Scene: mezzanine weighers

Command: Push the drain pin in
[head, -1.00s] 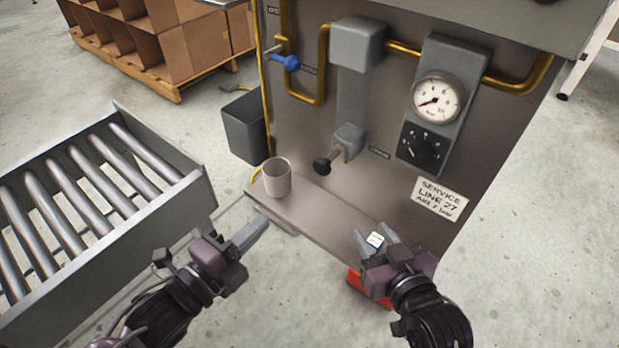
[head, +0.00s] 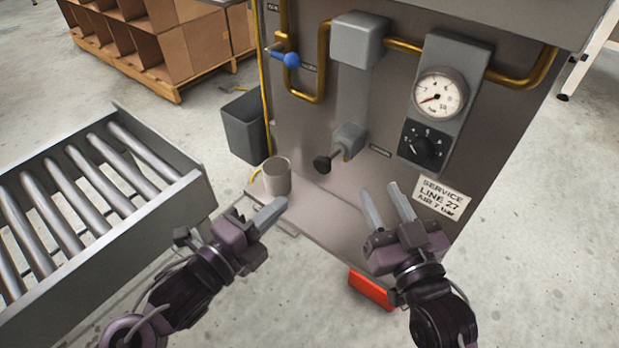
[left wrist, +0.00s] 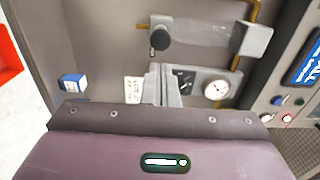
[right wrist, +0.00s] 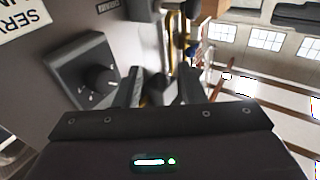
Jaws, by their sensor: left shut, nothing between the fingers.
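The drain pin appears to be the black-headed knob (head: 323,163) sticking out below the grey filter housing (head: 357,40) on the panel. It also shows in the left wrist view (left wrist: 159,40), with a gap between it and my left fingertips. My left gripper (head: 280,205) is shut and empty, below and left of the knob in the head view, beside the mug. My right gripper (head: 383,188) is open and empty, right of and below the knob, in front of the panel. How far the pin sticks out is hard to judge.
A beige mug (head: 277,178) stands on the narrow shelf (head: 325,222). A small blue and white box (left wrist: 72,83) shows in the left wrist view. A gauge (head: 438,92), black dial (head: 425,146), blue-handled valve (head: 290,60) and brass pipes surround the knob. A roller conveyor (head: 195,195) stands left.

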